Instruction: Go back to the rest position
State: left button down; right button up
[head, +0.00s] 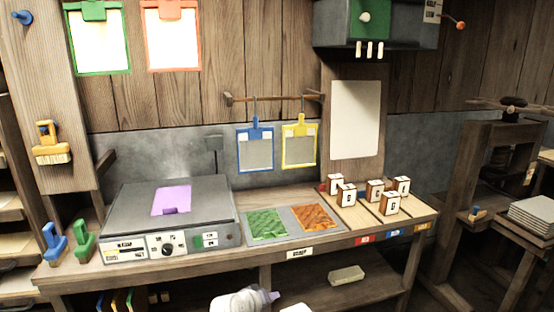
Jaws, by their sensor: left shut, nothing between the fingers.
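My left gripper (272,296) shows at the bottom edge, in front of and below the workbench front. It is shut and empty, and touches nothing that I can see. Only its end and a white rounded arm part show. A small white piece at the bottom edge just right of it is cut off, and I see no right gripper.
The wooden workbench (190,262) holds a grey hot-plate unit (120,210) with a purple sheet (172,199), a tray with green (267,224) and orange (313,217) patches, and several lettered blocks (346,195). Blue (241,150) and yellow (285,145) frames hang from a rail (270,98).

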pick_arm(q)
jog(key=s+a+r+m+g+y+p, duration=0.1)
jog(key=s+a+m+g+y+p, duration=0.1)
jog(key=s, duration=0.7)
jog(key=s+a+r+m+g+y+p, duration=0.1)
jog(key=s+a+m+g+y+p, duration=0.1)
jog(key=s+m+g+y+p, duration=0.2)
jog(key=s+m+g+p, duration=0.1)
jog(key=s+g+p, duration=0.2)
jog(key=s, duration=0.2)
jog(key=shift+s+r+g+y, duration=0.3)
jog(key=shift+g+y, duration=0.1)
pick_arm(e)
notch_tip(320, 180, up, 12)
jog(key=shift+f, duration=0.25)
